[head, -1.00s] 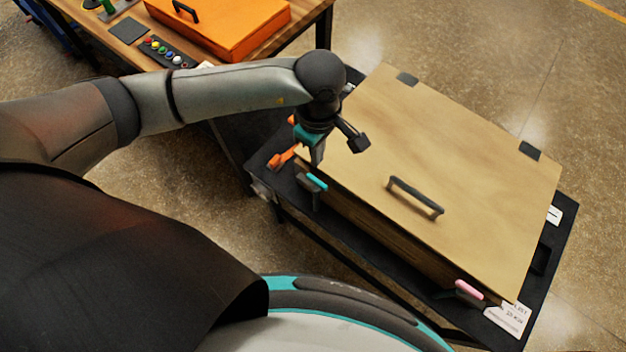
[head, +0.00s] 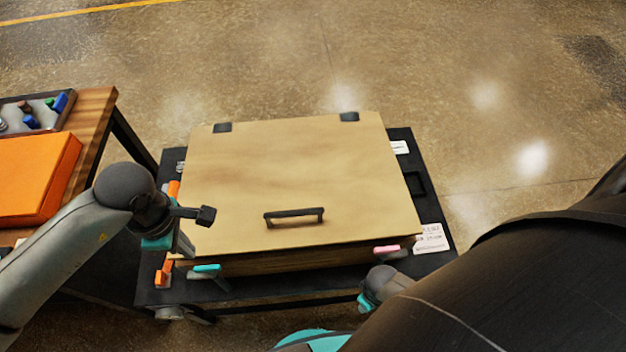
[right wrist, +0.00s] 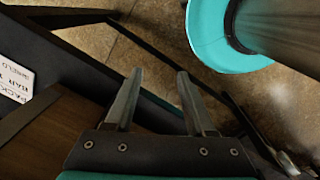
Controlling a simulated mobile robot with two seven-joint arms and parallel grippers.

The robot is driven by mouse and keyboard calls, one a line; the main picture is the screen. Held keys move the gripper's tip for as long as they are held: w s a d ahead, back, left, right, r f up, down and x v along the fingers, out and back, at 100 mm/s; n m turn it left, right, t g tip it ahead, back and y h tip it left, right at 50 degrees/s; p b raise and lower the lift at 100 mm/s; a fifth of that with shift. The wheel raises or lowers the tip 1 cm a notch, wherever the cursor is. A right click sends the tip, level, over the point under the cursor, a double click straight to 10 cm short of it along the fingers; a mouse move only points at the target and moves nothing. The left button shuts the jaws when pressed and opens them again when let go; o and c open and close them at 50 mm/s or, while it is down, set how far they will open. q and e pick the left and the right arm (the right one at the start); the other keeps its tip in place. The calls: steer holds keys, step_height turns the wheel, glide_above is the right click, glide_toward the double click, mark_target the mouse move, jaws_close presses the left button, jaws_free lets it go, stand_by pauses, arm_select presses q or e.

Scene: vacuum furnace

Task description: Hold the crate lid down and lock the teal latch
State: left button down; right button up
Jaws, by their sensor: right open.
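The wooden crate lid (head: 300,175) lies over the crate (head: 310,260), with a dark handle (head: 294,215) near its front edge. I cannot tell if a small gap remains under it. The teal latch (head: 208,268) sticks out at the crate's front left; a pink latch (head: 387,249) is at the front right. My left gripper (head: 197,230) is at the lid's left edge, fingers spread and empty, above and behind the teal latch. Whether it touches the lid is unclear. My right gripper (right wrist: 158,76) is open and empty in the right wrist view, beside the crate's dark stand.
The crate stands on a black table (head: 428,205) with white labels (head: 431,238). Orange pieces (head: 163,272) sit at its left edge. A wooden bench (head: 92,125) with an orange case (head: 40,175) is at the left. The floor behind and right is open.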

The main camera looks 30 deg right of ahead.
steer(key=w+a+r+n+g+y, duration=0.1)
steer(key=w+a+r+n+y, duration=0.1)
steer(key=w+a+r+n, duration=0.65)
steer(key=w+a+r+n+g+y, duration=0.1)
steer(key=w+a+r+n+y, duration=0.25)
steer(key=a+r+n, duration=0.55)
steer(key=m+t, duration=0.3)
steer(key=m, duration=0.3)
glide_toward(298, 211)
steer(key=x, duration=1.1)
steer(key=shift+a+f, duration=0.1)
steer(key=shift+a, duration=0.2)
jaws_close()
steer(key=shift+f+b, duration=0.5)
steer(key=shift+f, duration=0.1)
